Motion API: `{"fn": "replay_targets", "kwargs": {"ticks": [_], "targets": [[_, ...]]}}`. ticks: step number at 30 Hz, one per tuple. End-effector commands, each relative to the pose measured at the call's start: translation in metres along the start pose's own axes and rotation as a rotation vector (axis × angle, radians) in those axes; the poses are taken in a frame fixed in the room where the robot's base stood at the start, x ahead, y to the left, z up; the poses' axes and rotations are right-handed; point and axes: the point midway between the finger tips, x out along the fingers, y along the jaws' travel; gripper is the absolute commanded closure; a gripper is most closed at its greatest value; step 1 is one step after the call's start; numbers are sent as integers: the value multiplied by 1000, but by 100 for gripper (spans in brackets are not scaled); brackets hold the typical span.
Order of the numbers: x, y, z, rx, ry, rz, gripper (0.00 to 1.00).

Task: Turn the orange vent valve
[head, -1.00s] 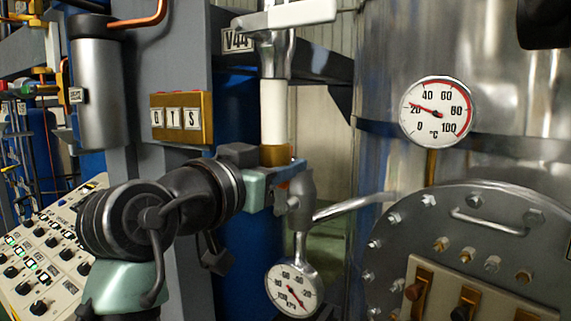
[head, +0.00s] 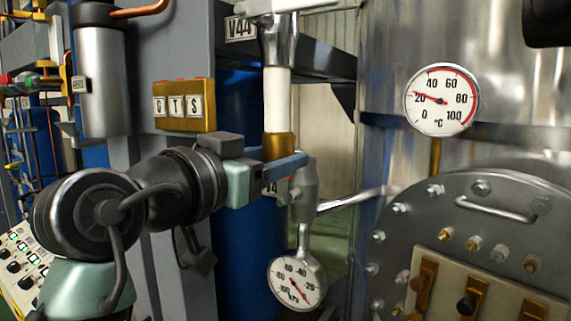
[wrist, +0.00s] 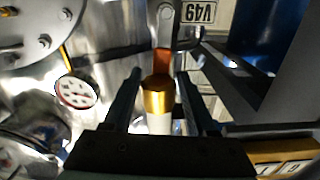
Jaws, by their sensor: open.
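The orange valve part (wrist: 163,62) shows in the wrist view, just beyond a brass collar (wrist: 158,95) on a white pipe. In the head view the brass collar (head: 279,147) sits at the bottom of the white vertical pipe; the orange part is hidden there, behind or below my gripper. My gripper (wrist: 160,78) is open, with one finger on each side of the collar and visible gaps to both. In the head view my gripper (head: 287,166) reaches across the front of the pipe's lower end. I cannot tell whether its fingertips reach the orange part.
A pressure gauge (head: 297,284) hangs just below my gripper on a metal fitting. A steel vessel with a temperature gauge (head: 441,99) and a bolted flange (head: 480,215) stands to the right. A grey column with a brass label box (head: 184,105) is close on the left.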

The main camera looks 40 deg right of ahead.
Motion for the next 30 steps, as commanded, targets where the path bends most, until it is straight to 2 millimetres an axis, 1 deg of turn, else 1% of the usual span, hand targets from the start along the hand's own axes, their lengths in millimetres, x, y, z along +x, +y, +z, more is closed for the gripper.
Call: {"fn": "replay_targets", "kwargs": {"ticks": [1, 6, 9, 12, 15, 18, 30], "targets": [[-13, -1, 5, 3, 3, -6, 43], [-52, -1, 5, 3, 2, -6, 43], [-71, -1, 4, 2, 2, -5, 43], [-85, -1, 3, 1, 1, -4, 43], [-95, 0, 2, -1, 0, -1, 43], [-99, 0, 1, -1, 0, -2, 43], [-100, 0, 1, -1, 0, -1, 43]]}}
